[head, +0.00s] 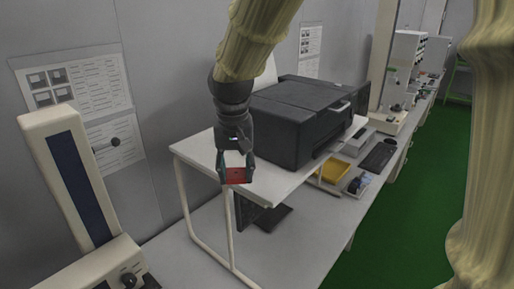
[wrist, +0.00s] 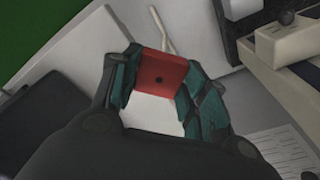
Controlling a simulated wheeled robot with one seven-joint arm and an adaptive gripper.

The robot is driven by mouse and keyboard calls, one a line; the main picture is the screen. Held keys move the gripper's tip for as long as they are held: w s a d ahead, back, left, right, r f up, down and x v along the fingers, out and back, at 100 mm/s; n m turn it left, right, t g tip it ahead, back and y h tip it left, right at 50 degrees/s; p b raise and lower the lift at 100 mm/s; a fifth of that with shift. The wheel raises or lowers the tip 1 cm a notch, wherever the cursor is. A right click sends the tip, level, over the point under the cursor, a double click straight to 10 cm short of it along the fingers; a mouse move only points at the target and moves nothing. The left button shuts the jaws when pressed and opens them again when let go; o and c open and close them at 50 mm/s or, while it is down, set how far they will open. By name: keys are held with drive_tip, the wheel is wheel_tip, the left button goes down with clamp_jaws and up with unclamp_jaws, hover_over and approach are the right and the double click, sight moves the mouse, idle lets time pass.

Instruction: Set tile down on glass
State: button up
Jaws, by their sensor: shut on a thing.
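My gripper (head: 236,177) is shut on a red tile (head: 236,173), with one finger on each side of it. In the head view it hangs at the front left corner of a raised white shelf. I cannot tell its exact height over the surfaces below. In the wrist view the tile (wrist: 161,74) shows a small dark spot in its middle and sits between the teal finger pads. A pale area shows between the fingers there. I cannot make out a glass in either view.
A large black machine (head: 300,118) stands on the white shelf (head: 205,147), behind and right of my gripper. Below is a grey bench with a dark monitor, a yellow bin (head: 334,171) and a keyboard (head: 379,154). A cream column instrument (head: 62,180) stands at left. Green floor lies right.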

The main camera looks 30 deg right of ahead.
drive_tip(key=shift+w+d+f+b, duration=0.3)
drive_tip(key=shift+w+d+b, duration=0.05)
drive_tip(key=shift+w+b, duration=0.2)
drive_tip(key=shift+w+d+r+p, duration=0.25)
drive_tip(key=shift+w+d+p, duration=0.2)
drive_tip(key=shift+w, duration=0.15)
drive_tip(key=w+d+p, duration=0.1)
drive_tip(key=w+d, duration=0.1)
drive_tip(key=w, duration=0.1)
drive_tip(key=w+d+f+p, duration=0.1)
drive_tip(key=w+d+p, duration=0.1)
drive_tip(key=w, duration=0.1)
drive_tip(key=w+d+p, duration=0.2)
drive_tip(key=w, duration=0.1)
drive_tip(key=shift+w+d+f, duration=0.15)
drive_tip(key=shift+w+d, duration=0.2)
drive_tip(key=shift+d, duration=0.05)
drive_tip(key=shift+w+d, duration=0.1)
drive_tip(key=shift+f+p, duration=0.5)
drive_tip(key=shift+p, duration=0.25)
drive_tip(key=shift+f+p, duration=0.65)
drive_tip(key=shift+f, duration=0.7)
drive_tip(key=shift+f, duration=0.1)
